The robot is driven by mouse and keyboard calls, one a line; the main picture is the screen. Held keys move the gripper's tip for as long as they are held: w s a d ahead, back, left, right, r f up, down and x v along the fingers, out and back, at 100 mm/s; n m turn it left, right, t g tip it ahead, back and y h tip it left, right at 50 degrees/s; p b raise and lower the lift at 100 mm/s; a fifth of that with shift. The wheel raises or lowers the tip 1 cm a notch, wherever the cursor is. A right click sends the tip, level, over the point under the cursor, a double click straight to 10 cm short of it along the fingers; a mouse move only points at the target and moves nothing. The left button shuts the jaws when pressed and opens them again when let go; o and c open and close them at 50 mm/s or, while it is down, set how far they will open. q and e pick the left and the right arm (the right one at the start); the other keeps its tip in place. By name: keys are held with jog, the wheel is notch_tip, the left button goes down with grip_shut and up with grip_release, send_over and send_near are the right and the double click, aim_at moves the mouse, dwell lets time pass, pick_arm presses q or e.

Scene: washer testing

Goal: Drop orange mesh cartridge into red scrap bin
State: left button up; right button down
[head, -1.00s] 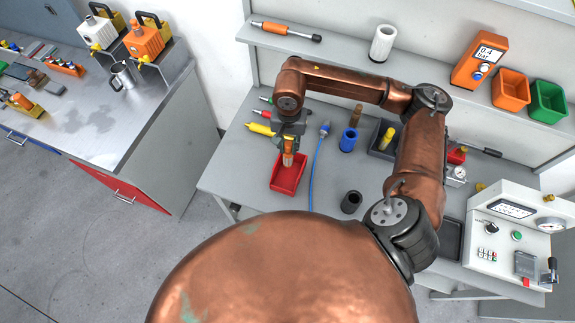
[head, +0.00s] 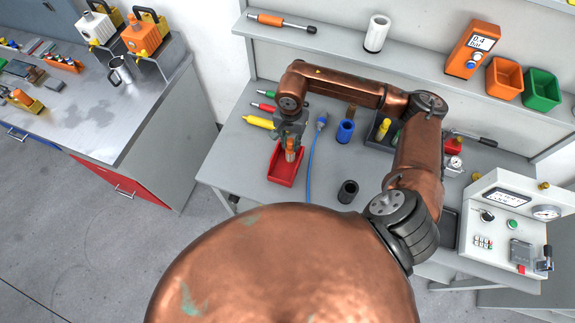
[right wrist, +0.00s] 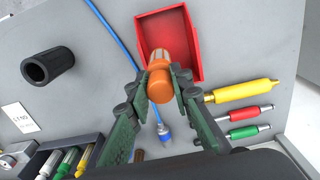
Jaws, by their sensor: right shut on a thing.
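The orange mesh cartridge (right wrist: 159,83) is held upright between the fingers of my right gripper (right wrist: 162,92), seen from above in the right wrist view. In the head view the cartridge (head: 291,152) shows below my right gripper (head: 290,140), over the red scrap bin (head: 281,171). The bin also shows in the right wrist view (right wrist: 188,63), open and with no other object visible in it. The cartridge overlaps the bin's near part in that view; its exact height over the bin floor is hard to tell. My left gripper is not in view.
Yellow (head: 259,122), red and green tools lie beside the bin. A blue cable (head: 312,155) runs close to its other side. A black ring (head: 347,192) and a blue cylinder (head: 345,132) stand to the right. A shelf (head: 350,48) runs behind.

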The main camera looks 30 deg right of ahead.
jog(key=shift+s+r, duration=0.1)
jog(key=c, duration=2.1)
grip_release()
jog(key=o, duration=0.4)
jog(key=shift+o, duration=0.2)
jog(key=shift+r, duration=0.25)
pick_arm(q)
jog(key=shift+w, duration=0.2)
pick_arm(e)
notch_tip(320, 180, up, 11)
jog(key=shift+r, duration=0.2)
